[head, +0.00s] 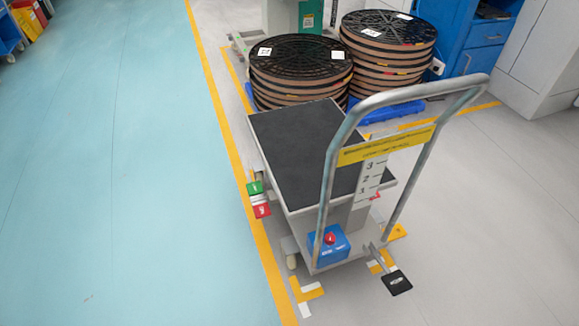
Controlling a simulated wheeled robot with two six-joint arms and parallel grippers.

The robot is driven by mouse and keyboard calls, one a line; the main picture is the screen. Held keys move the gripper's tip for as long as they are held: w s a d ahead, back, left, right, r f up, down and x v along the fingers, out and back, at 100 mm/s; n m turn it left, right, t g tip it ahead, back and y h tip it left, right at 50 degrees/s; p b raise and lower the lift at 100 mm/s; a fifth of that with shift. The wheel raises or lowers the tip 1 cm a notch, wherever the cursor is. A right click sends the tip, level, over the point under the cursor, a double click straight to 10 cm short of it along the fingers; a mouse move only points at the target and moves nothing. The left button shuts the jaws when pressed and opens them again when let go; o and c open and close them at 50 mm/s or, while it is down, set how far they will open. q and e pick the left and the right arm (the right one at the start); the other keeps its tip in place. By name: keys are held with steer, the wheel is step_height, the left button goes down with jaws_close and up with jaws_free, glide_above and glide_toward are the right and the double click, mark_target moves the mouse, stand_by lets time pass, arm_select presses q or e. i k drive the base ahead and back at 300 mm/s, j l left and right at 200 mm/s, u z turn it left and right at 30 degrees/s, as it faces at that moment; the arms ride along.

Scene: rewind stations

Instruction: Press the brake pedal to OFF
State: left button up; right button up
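A lift cart with a dark flat platform (305,145) and a grey push handle (345,135) stands in the middle of the head view. On its left side, near the floor, a green pedal (255,187) sits just above a red pedal (262,211). Their lettering is too small to read. A black pedal (396,282) sticks out at the lower right of the cart. Neither of my grippers is in view, and nothing of mine touches the pedals.
A blue box with a red knob (329,239) sits at the cart's handle end. Stacks of reels (300,65) stand behind the cart, with a blue cabinet (480,45) at the back right. A yellow floor line (228,130) runs along the left. The blue-green floor (130,190) there is clear.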

mark_target(258, 198)
steer(key=i+j+z, duration=0.25)
steer(key=j, duration=0.4)
steer(key=j+z, duration=0.3)
steer(key=j, duration=0.35)
steer(key=i+j+z, duration=0.1)
steer(key=j+z, duration=0.15)
steer(key=j, duration=0.45)
